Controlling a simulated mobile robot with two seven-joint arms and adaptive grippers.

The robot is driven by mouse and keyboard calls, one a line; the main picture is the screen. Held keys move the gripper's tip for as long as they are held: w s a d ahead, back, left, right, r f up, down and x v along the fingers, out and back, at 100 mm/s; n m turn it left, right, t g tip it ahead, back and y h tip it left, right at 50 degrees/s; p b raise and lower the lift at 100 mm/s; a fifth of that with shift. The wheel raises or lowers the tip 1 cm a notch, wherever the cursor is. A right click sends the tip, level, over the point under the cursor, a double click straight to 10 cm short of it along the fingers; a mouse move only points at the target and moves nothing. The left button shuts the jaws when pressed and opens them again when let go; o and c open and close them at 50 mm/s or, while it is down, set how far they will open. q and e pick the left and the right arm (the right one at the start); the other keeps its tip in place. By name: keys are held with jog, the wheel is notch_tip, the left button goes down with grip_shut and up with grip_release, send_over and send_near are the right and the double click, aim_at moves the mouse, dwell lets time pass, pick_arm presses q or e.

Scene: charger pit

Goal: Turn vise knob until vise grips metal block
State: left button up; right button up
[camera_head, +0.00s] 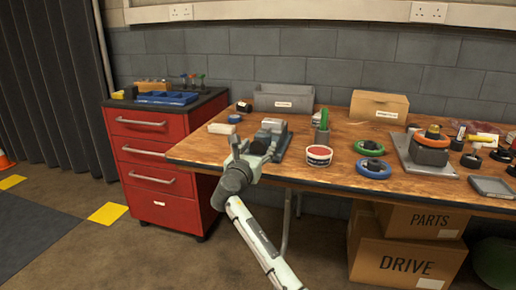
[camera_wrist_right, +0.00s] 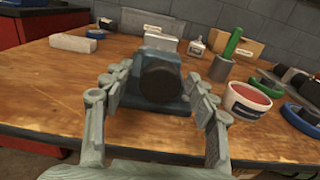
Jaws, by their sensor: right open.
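The vise (camera_head: 281,144) stands near the front left of the wooden workbench. Its dark round knob (camera_wrist_right: 160,84) faces the right wrist camera. A light grey metal block (camera_head: 273,125) shows at the top of the vise in the head view; whether the jaws touch it cannot be told. My right gripper (camera_head: 247,150) is at the bench's front edge, before the knob. In the right wrist view its open fingers (camera_wrist_right: 158,98) are on either side of the knob, with no clear contact. My left gripper is not in view.
A tub with red contents (camera_head: 319,155) and a green-handled tool (camera_head: 323,121) stand right of the vise. A white block (camera_head: 221,129) lies to its left. A grey bin (camera_head: 284,98) is behind. Bare wood lies around the vise's front.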

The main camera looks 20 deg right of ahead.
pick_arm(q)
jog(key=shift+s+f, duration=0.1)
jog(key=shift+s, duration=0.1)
pick_arm(e)
jog(key=shift+c, duration=0.2)
jog(key=shift+c, duration=1.4)
jog(key=c, duration=0.8)
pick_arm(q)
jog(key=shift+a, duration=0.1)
pick_arm(e)
jog(key=shift+c, duration=0.2)
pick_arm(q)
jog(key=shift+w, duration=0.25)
pick_arm(e)
jog(key=shift+m, duration=0.4)
